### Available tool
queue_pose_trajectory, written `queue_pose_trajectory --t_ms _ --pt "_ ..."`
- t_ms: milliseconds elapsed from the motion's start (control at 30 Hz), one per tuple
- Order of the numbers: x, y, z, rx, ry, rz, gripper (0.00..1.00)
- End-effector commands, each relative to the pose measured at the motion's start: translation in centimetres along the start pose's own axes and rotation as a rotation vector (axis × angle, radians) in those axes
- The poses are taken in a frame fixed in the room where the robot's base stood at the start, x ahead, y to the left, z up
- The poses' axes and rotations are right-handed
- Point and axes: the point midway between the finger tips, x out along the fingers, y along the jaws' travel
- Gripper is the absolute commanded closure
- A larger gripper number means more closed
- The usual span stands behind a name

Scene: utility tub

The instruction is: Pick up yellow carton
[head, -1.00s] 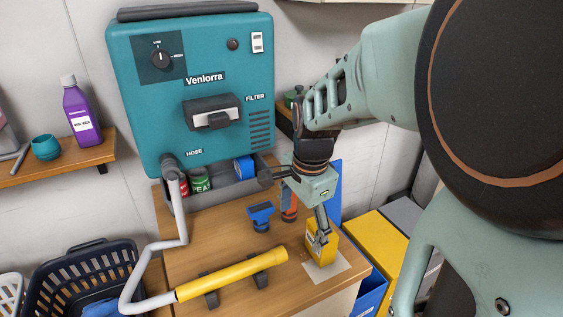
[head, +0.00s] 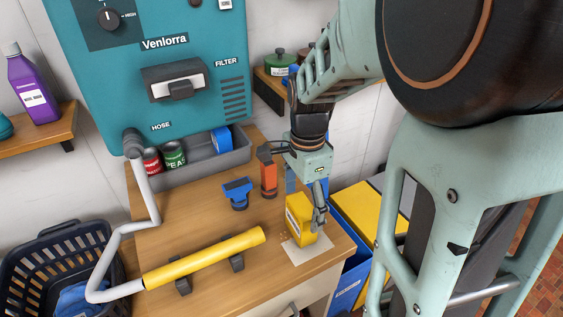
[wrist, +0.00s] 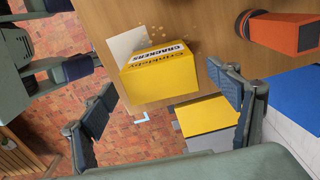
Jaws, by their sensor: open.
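The yellow carton (head: 300,222) stands near the right end of the wooden counter, beside a pale sheet on the counter. In the wrist view the carton (wrist: 160,82) shows a label with the word "CRACKERS" and lies between and just ahead of my fingers. My gripper (head: 320,210) is over the right side of the carton, with one finger in front of it. In the wrist view my gripper (wrist: 165,105) has its fingers wide apart, with gaps to the carton on both sides. Nothing is held.
A yellow-handled hose wand (head: 205,258) lies at the counter front. A blue bin (head: 348,268) and yellow-lidded bin (head: 372,225) stand right of the counter.

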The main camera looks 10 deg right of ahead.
Motion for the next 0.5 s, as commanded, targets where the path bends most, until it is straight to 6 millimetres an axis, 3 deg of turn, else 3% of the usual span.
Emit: queue_pose_trajectory --t_ms 500 --pt "5.6 0.0 -0.2 -0.001 0.000 -0.001 0.18"
